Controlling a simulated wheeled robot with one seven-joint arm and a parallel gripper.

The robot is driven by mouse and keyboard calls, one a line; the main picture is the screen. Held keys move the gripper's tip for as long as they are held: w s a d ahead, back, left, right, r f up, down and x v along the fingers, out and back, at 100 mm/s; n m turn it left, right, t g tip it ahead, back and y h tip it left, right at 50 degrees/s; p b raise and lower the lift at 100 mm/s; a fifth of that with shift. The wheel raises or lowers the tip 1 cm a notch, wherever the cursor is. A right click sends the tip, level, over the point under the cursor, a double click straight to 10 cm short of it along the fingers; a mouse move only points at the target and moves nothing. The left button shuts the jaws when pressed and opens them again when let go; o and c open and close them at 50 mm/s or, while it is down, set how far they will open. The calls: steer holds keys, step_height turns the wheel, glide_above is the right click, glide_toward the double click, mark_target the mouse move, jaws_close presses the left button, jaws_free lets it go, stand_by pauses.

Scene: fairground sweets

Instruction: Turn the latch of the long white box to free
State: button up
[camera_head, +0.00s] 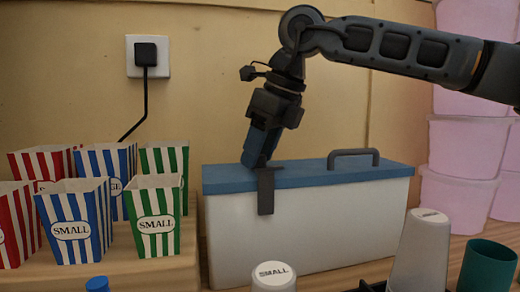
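The long white box (330,225) stands on the wooden counter against the back wall. It has a blue lid (310,176) with a dark arched handle (353,155) towards its right end. The dark latch (266,192) is near the left part of the front edge. It hangs straight down over the front face. My gripper (258,160) points down just above and behind the top of the latch, at the lid. Its blue fingers look close together. I cannot tell whether they touch or grip the latch.
Several striped popcorn boxes (75,223) stand on a wooden block (150,273) at left. A small-labelled cup (274,275) is in front of the box. Pink tubs (465,150) are stacked at right.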

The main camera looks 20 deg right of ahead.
steer(key=shift+o, duration=0.9)
steer(key=v, duration=0.7)
steer(key=shift+r, duration=0.4)
steer(key=shift+s+d, duration=0.1)
